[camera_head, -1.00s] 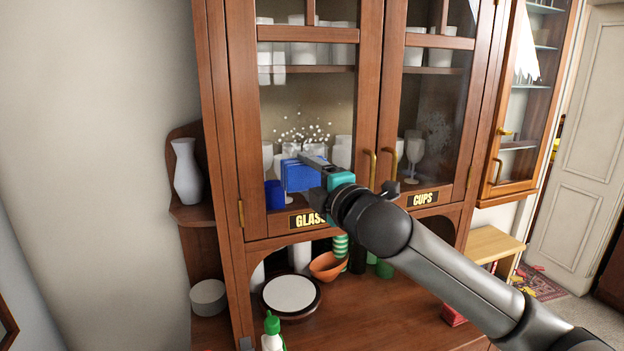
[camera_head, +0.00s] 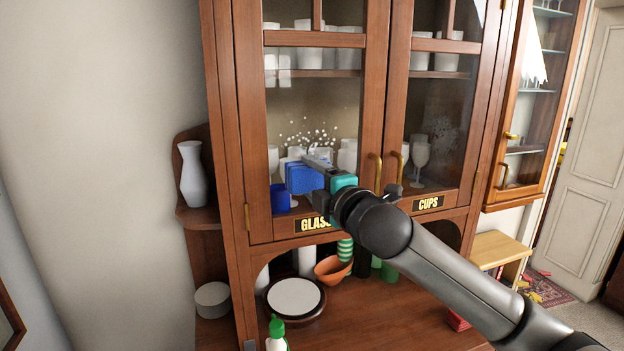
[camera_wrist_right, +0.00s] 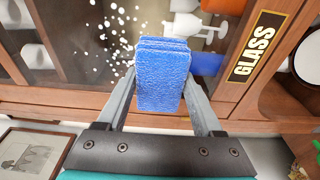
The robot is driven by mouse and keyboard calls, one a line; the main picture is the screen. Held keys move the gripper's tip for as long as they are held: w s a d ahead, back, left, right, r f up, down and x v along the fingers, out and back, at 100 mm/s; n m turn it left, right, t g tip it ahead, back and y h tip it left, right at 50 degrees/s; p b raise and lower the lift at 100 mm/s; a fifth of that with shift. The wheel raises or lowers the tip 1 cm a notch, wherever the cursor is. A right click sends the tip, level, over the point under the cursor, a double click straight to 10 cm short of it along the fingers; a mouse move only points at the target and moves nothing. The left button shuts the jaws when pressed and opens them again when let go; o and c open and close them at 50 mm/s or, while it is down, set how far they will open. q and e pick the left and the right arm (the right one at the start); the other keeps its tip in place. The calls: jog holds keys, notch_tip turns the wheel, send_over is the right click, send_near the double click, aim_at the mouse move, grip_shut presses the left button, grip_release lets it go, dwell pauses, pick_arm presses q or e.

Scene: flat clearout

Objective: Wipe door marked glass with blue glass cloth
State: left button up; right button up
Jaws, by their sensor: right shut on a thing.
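The door marked GLASS is the left glazed cabinet door, with its label (camera_head: 311,224) on the lower rail; the label also shows in the wrist view (camera_wrist_right: 254,48). White spots (camera_head: 306,132) are scattered on its pane and show in the wrist view (camera_wrist_right: 108,32). My right gripper (camera_head: 318,172) is shut on the folded blue glass cloth (camera_head: 300,180), just below the spots. The cloth fills the space between the fingers in the wrist view (camera_wrist_right: 162,80). I cannot tell whether it touches the pane. My left gripper is not in view.
The door marked CUPS (camera_head: 428,203) is to the right, its pane hazy. Brass handles (camera_head: 376,172) stand out between the doors. Below are an orange bowl (camera_head: 331,269), a round white-topped item (camera_head: 295,297) and a green-capped bottle (camera_head: 276,335). A white vase (camera_head: 192,175) stands left.

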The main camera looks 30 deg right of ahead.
jog(key=shift+w+d, duration=0.15)
jog(key=shift+w, duration=0.45)
jog(key=shift+s+d+f, duration=0.1)
jog(key=shift+s+d, duration=0.05)
jog(key=shift+d, duration=0.35)
jog(key=shift+s+d, duration=0.25)
jog(key=shift+d, duration=0.5)
jog(key=shift+s+d, duration=0.2)
jog(key=shift+d, duration=0.5)
jog(key=shift+w+r+p, duration=0.15)
jog(key=shift+r+p, duration=0.05)
jog(key=shift+p, duration=0.2)
jog(key=shift+w+a+p, duration=0.25)
jog(key=shift+a+p, duration=0.2)
jog(key=shift+a, duration=0.5)
jog(key=shift+w+a+p, duration=0.2)
jog(key=shift+a+p, duration=0.2)
jog(key=shift+a, duration=0.5)
